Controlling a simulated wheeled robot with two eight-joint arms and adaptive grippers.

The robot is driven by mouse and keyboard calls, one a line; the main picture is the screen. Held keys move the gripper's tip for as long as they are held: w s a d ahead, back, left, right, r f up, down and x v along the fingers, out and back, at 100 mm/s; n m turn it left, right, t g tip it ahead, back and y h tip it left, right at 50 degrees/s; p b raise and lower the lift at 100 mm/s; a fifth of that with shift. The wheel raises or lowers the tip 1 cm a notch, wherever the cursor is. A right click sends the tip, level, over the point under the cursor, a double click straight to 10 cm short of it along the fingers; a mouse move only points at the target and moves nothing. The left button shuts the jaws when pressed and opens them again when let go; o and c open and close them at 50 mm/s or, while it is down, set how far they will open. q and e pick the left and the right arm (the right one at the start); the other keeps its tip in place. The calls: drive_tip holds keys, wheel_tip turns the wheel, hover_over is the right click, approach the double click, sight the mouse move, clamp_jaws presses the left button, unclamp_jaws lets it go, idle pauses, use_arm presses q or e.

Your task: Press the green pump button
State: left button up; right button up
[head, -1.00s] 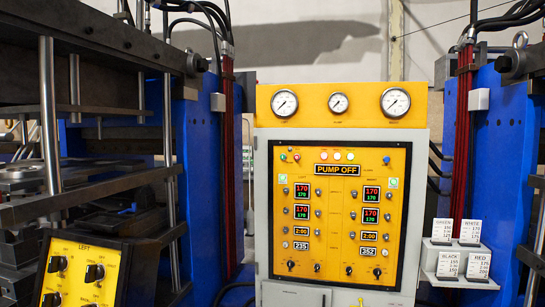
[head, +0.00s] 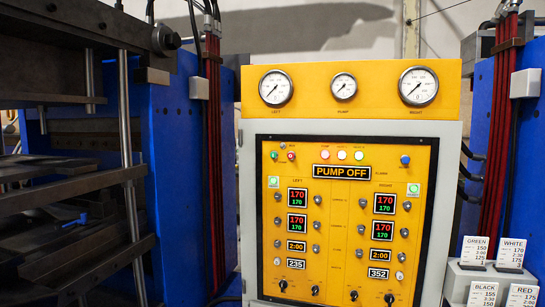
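The yellow control panel (head: 345,215) stands upright ahead of me in a grey cabinet. A small green button (head: 274,155) is at its upper left, just left of a red button (head: 291,155). A black display (head: 342,172) reads "PUMP OFF". Labels beside the buttons are too small to read. Neither of my grippers is in view, and nothing covers the panel.
Three gauges (head: 344,86) sit above the panel. Blue press frames stand at the left (head: 198,170) and right (head: 525,150), with dark metal plates (head: 60,200) and rods at far left. Label cards (head: 510,252) stand on a grey holder at lower right. Space before the panel looks clear.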

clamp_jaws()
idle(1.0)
